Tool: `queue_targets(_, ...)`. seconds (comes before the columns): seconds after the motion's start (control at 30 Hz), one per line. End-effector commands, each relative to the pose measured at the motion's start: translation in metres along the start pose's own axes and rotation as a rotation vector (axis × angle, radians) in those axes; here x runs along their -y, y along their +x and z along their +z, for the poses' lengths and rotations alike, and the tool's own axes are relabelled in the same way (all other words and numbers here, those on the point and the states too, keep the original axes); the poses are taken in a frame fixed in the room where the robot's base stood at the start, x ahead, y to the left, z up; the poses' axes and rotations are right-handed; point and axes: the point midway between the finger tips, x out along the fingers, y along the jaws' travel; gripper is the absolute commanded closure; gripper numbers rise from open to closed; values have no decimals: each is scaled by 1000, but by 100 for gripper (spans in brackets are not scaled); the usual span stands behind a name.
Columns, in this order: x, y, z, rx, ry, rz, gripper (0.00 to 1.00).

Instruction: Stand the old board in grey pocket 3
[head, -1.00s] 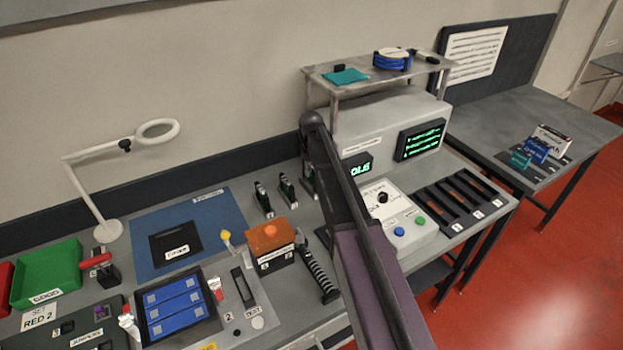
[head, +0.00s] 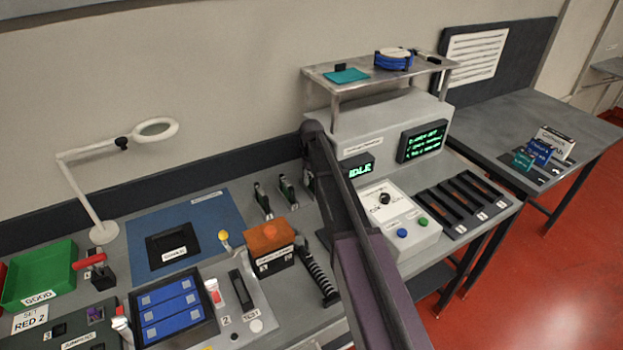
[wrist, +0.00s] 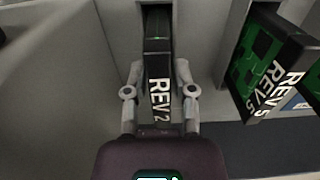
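A dark board (wrist: 158,90) marked REV 2, with green at its far end, stands between the fingers of my gripper (wrist: 159,66) in the wrist view. Its far end meets a pale grey slot. A finger lies close along each side; I cannot tell whether they press on it. In the head view my arm hides the gripper, near a row of small upright boards (head: 287,189). A dark rack (head: 452,206) with several long slots and small number labels lies right of the arm; its slots look empty. I cannot tell which place is grey pocket 3.
Boards marked REV 5 (wrist: 268,70) stand close on the right in the wrist view. A control box (head: 398,222) with blue and green buttons and a raised shelf (head: 335,84) are near my arm. An orange-topped box (head: 268,240) and a green tray (head: 38,275) stand left.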

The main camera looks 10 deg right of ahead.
Motion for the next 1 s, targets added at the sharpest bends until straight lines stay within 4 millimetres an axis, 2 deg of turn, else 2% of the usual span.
queue_targets(0.57, 0, -4, 0, 0, 1, 0, 46)
queue_targets(1.0, 0, -34, 0, 0, 1, 0, 46)
